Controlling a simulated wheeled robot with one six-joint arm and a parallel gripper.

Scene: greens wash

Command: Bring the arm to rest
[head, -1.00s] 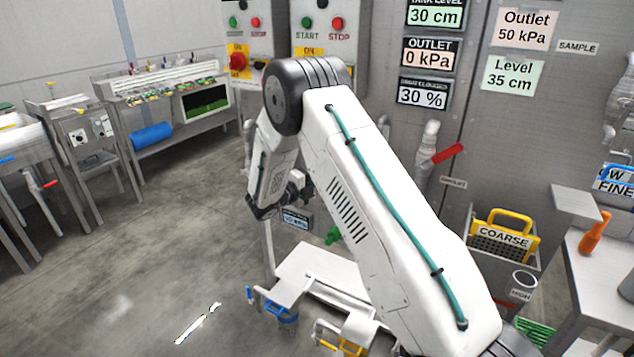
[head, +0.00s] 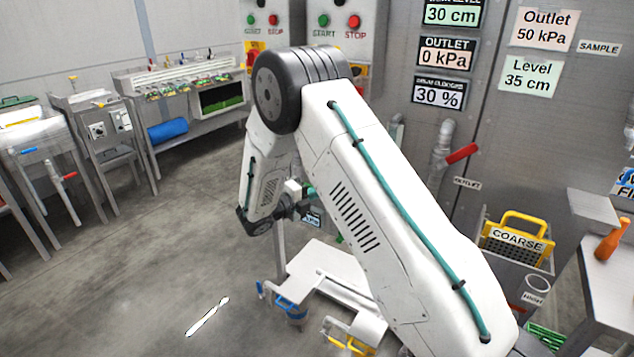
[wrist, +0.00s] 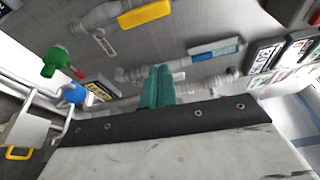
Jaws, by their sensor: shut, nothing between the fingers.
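My arm fills the middle of the head view, its upper link rising from the bottom right to a black elbow and its forearm hanging down to the left. My gripper (wrist: 158,87) shows in the wrist view as two teal fingers pressed together with nothing between them. In the head view the fingers are mostly hidden behind my own arm. In the wrist view the fingers stand in front of the grey pipework and appear clear of it, though the exact gap cannot be told.
A grey panel carries START and STOP buttons (head: 323,20). A red-handled valve (head: 461,154) stands right of my arm. A yellow-handled COARSE basket (head: 516,238) is at the right.

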